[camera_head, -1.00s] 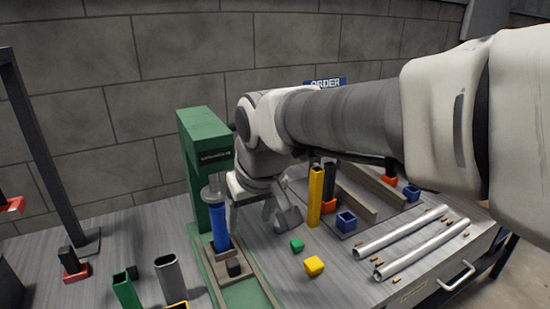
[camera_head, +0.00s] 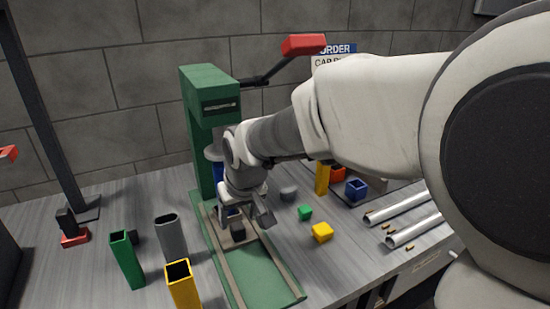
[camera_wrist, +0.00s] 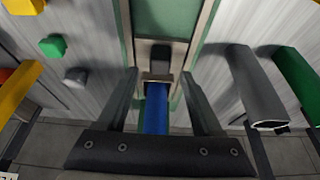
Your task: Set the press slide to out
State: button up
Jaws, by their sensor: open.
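The green press (camera_head: 208,95) stands at the back of the bench. Its press slide (camera_head: 240,240), a brownish-grey carriage with a dark block (camera_head: 237,229) on it, sits on the rails near the press column. A blue tube (camera_head: 217,172) stands at the slide under the ram, mostly hidden by my arm. My gripper (camera_head: 245,212) is open, low over the slide. In the wrist view my gripper (camera_wrist: 162,80) has one finger on each side of the slide (camera_wrist: 157,78), with the dark block (camera_wrist: 160,55) and blue tube (camera_wrist: 156,110) between them. Contact cannot be told.
Grey (camera_head: 171,237), green (camera_head: 126,258) and yellow (camera_head: 182,284) tubes stand left of the rails. Green (camera_head: 305,212) and yellow (camera_head: 322,232) caps lie to the right. The press lever's red handle (camera_head: 304,44) is raised above my arm. The green rail bed (camera_head: 258,275) is clear in front.

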aim_at(237, 226)
jog(key=b+x, duration=0.1)
jog(key=x, duration=0.4)
grip_shut()
dwell(0.3)
dwell(1.0)
